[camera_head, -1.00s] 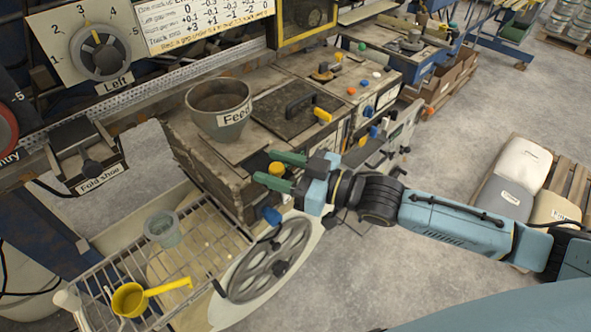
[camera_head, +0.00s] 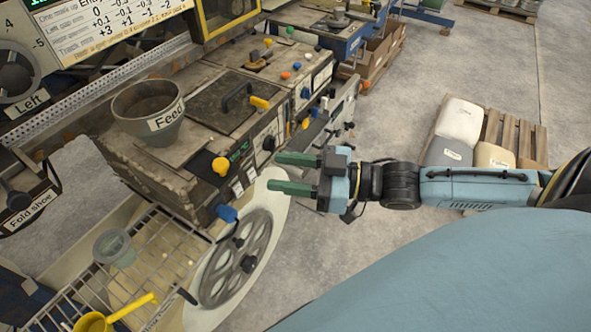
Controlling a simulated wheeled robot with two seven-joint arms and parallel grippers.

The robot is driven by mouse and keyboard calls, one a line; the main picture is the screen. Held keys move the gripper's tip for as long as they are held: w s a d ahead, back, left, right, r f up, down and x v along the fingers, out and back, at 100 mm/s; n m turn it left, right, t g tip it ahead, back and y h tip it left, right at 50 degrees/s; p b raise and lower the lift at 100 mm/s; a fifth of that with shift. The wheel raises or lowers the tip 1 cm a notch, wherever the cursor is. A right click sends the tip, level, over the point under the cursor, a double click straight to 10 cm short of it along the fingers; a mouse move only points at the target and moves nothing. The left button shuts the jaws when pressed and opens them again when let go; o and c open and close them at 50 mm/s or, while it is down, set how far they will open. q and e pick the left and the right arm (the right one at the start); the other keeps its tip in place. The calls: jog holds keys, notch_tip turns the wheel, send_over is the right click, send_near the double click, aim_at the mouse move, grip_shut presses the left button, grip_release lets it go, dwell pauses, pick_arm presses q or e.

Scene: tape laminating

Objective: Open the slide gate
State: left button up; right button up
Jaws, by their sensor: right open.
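No part in view carries a slide gate label, so I cannot tell for certain which it is. The grey Feed hopper (camera_head: 148,112) stands on the worn machine top. A yellow knob (camera_head: 221,166) sticks out of the machine's front below the hopper, with a blue knob (camera_head: 226,213) lower down. My right gripper (camera_head: 282,173) is open and empty, its two green fingers pointing left towards the yellow knob and apart from it in the picture. My left gripper is out of view.
A spoked handwheel (camera_head: 236,262) stands below my right gripper. A wire rack (camera_head: 157,262) at lower left holds a grey cup (camera_head: 114,248) and a yellow scoop (camera_head: 92,322). A black handle (camera_head: 236,96) lies on the lid behind.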

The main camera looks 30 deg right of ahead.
jog(key=shift+s+d, duration=0.45)
dwell(0.4)
jog(key=w+d+f+m+t+h+b, duration=0.15)
jog(key=d+f+h, duration=0.35)
jog(key=f, duration=0.5)
jog(key=w+d+f+m+h, duration=0.25)
jog(key=d+f, duration=0.35)
jog(key=f, duration=0.3)
jog(key=s+d+f+m+g+h+b, duration=0.1)
jog(key=s+d+f+h, duration=0.15)
jog(key=f, duration=0.65)
jog(key=s+d+f+m+g+h, duration=0.1)
jog(key=s+d+f+g+h, duration=0.15)
jog(key=f, duration=0.65)
jog(key=s+a+f+m+g+h+b, duration=0.15)
jog(key=s+f+g, duration=0.25)
jog(key=s+f, duration=0.95)
jog(key=s+a+f+g, duration=0.2)
jog(key=s+a+f, duration=0.2)
jog(key=s, duration=0.4)
jog(key=s+a+f+g, duration=0.3)
jog(key=s+a+f, duration=0.2)
jog(key=s+a, duration=0.2)
jog(key=shift+s+f+y, duration=0.25)
jog(key=shift+s+y, duration=0.15)
jog(key=shift+s, duration=0.2)
